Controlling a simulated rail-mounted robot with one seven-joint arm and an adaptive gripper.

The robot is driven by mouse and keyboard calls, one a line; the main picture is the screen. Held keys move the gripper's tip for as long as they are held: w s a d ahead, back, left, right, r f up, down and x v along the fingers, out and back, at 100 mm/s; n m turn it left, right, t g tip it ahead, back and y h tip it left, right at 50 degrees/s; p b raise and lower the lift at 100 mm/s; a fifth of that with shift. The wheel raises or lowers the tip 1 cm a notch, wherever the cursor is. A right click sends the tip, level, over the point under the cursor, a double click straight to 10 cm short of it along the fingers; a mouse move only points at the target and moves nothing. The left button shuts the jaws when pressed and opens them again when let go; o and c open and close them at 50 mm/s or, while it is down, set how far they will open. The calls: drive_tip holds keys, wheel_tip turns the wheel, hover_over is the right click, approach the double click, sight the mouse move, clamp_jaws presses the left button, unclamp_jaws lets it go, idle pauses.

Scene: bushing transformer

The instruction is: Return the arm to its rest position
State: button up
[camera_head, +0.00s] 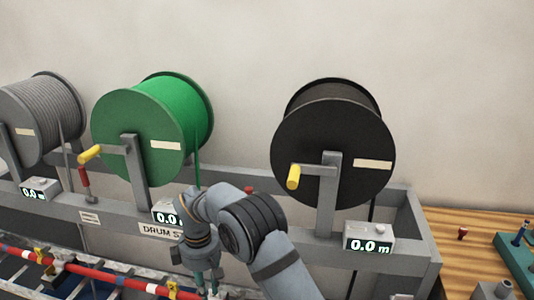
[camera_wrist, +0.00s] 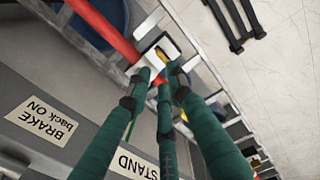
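My arm reaches in from the bottom of the head view and bends down in front of the drum stand. My gripper (camera_head: 206,290) points down over the front of the stand, its lower end cut off by the picture edge. In the wrist view, the green fingers of my gripper (camera_wrist: 160,76) stand apart at their tips, with no object visibly held between them. Beyond the tips are a red bar (camera_wrist: 108,32) and a white bracket with a yellow part (camera_wrist: 157,50). I cannot tell how far they are from the tips.
The drum stand (camera_head: 400,215) carries a grey drum (camera_head: 50,110), a green drum (camera_head: 140,140) and a black drum (camera_head: 330,165). Yellow crank handles (camera_head: 293,177) stick out forward. Length displays (camera_head: 369,244) read 0.0 m. A wooden table (camera_head: 465,260) with small parts stands right.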

wheel_tip(320, 180, down, 8)
drive_tip(key=shift+s+r, duration=0.1)
drive_tip(key=shift+m, duration=1.2)
drive_tip(key=m, duration=0.5)
drive_tip(key=shift+s+r+p, duration=0.1)
drive_tip(key=shift+p, duration=0.3)
drive_tip(key=m+p, duration=0.1)
drive_tip(key=m, duration=0.3)
drive_tip(key=shift+s+r+m+p, duration=0.1)
drive_tip(key=shift+s+m+p, duration=0.05)
drive_tip(key=shift+m+p, duration=0.75)
drive_tip(key=shift+m, duration=0.7)
